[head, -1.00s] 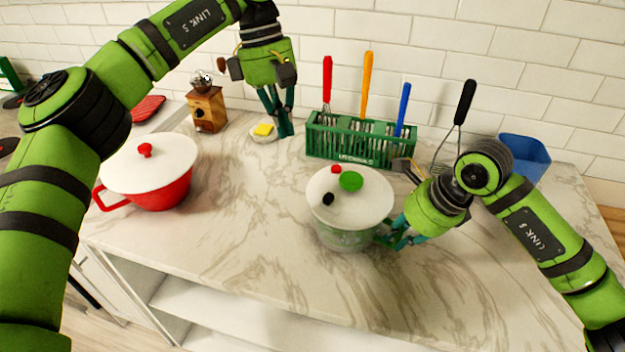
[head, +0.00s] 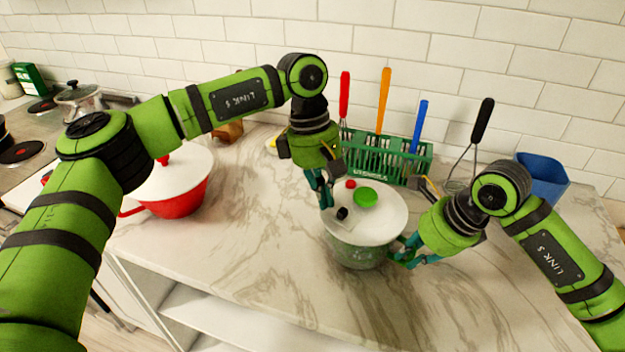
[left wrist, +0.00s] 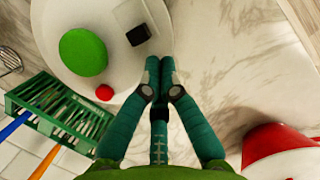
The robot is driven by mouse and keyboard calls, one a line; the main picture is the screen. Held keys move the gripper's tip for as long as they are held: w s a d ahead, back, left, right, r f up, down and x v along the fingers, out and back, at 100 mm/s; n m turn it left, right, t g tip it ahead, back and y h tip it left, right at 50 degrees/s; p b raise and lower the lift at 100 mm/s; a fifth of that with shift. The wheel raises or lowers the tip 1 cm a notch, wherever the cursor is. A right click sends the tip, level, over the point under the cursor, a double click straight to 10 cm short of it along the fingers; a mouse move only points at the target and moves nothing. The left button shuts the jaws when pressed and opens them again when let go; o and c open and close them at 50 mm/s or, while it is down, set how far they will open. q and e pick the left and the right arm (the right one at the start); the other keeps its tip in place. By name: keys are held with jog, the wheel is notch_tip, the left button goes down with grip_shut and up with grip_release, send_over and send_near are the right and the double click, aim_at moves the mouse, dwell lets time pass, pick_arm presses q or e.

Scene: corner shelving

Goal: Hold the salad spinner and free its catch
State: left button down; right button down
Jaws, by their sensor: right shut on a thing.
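The salad spinner (head: 362,253) stands on the marble counter, with a greenish body and a white lid (head: 383,224). On the lid are a big green knob (head: 366,197), a small red knob (head: 351,184) and a small black piece (head: 342,213). In the left wrist view the black piece (left wrist: 138,35) sits on a pale raised block. My right gripper (head: 402,256) is shut on the spinner's right side; the exact grip is partly hidden. My left gripper (head: 326,203) is empty, its fingertips together (left wrist: 161,75), beside the lid's left rim near the black piece.
A green rack (head: 395,158) with several coloured-handled utensils stands behind the spinner. A red pot (head: 180,202) with a white lid is at left, partly behind my left arm. A blue container (head: 541,178) is at back right. The front counter is clear.

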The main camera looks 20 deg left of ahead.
aim_at(339, 210)
pick_arm(q)
jog(key=shift+s+d, duration=0.15)
jog(key=shift+d, duration=0.1)
jog(key=shift+s+d, duration=0.3)
jog(key=shift+d, duration=0.3)
jog(key=shift+s+d, duration=0.3)
jog(key=shift+d, duration=0.3)
jog(key=w+a+r, duration=0.3)
jog(key=a+r, duration=0.2)
jog(key=r, duration=0.4)
jog(key=shift+a+r, duration=0.35)
jog(key=shift+r, duration=0.05)
